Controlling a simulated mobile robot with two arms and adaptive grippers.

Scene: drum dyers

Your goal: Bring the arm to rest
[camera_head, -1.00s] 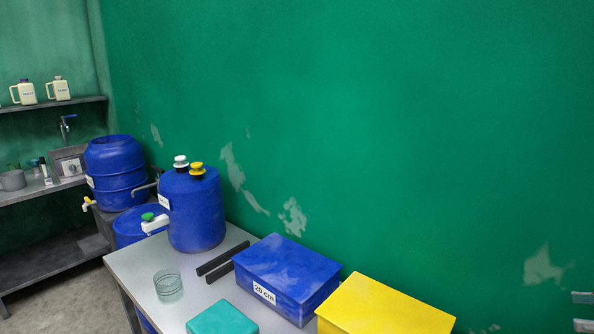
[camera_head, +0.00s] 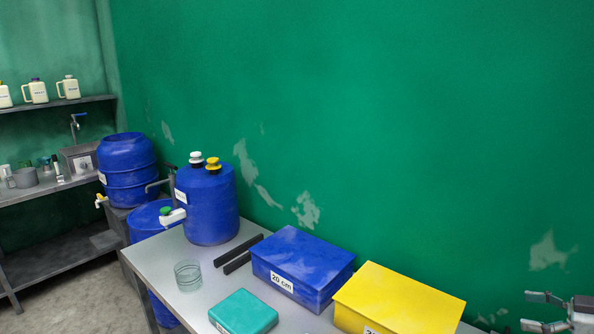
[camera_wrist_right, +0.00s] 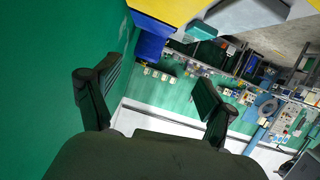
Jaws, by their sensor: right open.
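My right gripper (camera_head: 540,312) is at the lower right edge of the head view, beside the yellow box and in front of the green wall. It is open and nothing shows between its fingers. In the right wrist view its two dark fingers (camera_wrist_right: 155,103) stand wide apart, with the room behind them. My left gripper is not in view.
A grey table (camera_head: 200,302) holds a blue drum (camera_head: 208,212), a glass beaker (camera_head: 188,277), a blue box (camera_head: 302,262), a teal box (camera_head: 243,312) and a yellow box (camera_head: 400,300). Shelves (camera_head: 50,185) stand at left. The green wall (camera_head: 380,120) rises behind the table.

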